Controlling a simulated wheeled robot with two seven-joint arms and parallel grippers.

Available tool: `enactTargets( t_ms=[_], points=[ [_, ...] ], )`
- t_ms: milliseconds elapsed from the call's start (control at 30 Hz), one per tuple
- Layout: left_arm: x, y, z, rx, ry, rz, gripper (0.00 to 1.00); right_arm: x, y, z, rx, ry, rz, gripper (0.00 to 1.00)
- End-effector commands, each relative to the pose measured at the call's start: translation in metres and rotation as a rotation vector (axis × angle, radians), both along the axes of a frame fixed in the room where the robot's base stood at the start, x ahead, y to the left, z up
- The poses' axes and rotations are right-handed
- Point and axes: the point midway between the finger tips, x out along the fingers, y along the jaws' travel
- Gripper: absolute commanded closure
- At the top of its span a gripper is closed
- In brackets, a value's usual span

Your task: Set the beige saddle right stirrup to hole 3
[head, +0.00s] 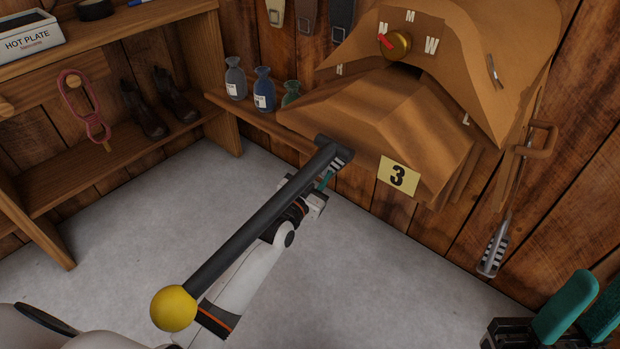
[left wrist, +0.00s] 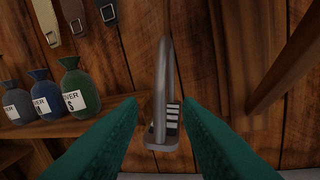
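The beige saddle (head: 400,130) sits against the wooden wall, with letter marks, a brass knob (head: 395,45) with a red pointer, and a yellow card (head: 398,177) reading 3. One stirrup (head: 493,250) hangs from a strap on the picture's right. Another stirrup, with a striped tread, shows in the left wrist view (left wrist: 166,100), between my left gripper's green fingers (left wrist: 160,115). Those fingers are open with gaps on both sides. In the head view a dark bar partly hides that gripper (head: 325,180). My right gripper (head: 585,308) is open and empty at bottom right. Strap holes cannot be made out.
The dark bar (head: 260,215) with a yellow ball (head: 172,308) crosses the picture's middle. Wooden shelving (head: 100,170) at left holds boots (head: 145,108). A brown loop (head: 537,140) sits right of the saddle. The grey floor is clear.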

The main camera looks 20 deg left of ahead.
Motion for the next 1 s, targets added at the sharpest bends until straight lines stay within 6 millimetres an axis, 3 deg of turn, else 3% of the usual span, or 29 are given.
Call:
enactTargets(
  t_ms=[100, 300, 867, 1000],
  points=[
    [-0.024, 0.004, 0.003, 0.0, 0.003, 0.0, 0.68, -0.001, 0.0, 0.012, 0.001, 0.0, 0.0, 0.68],
    [-0.045, 0.007, 0.001, -0.001, 0.001, 0.0, 0.68, 0.0, 0.0, 0.018, 0.0, -0.001, 0.0, 0.68],
    [-0.049, 0.007, 0.0, -0.001, 0.0, 0.0, 0.68, 0.0, 0.0, 0.019, 0.001, -0.002, 0.0, 0.68],
    [-0.051, 0.008, -0.003, 0.0, 0.039, 0.002, 0.68, 0.018, 0.005, 0.017, -0.022, 0.065, -0.002, 0.68]
  ],
)
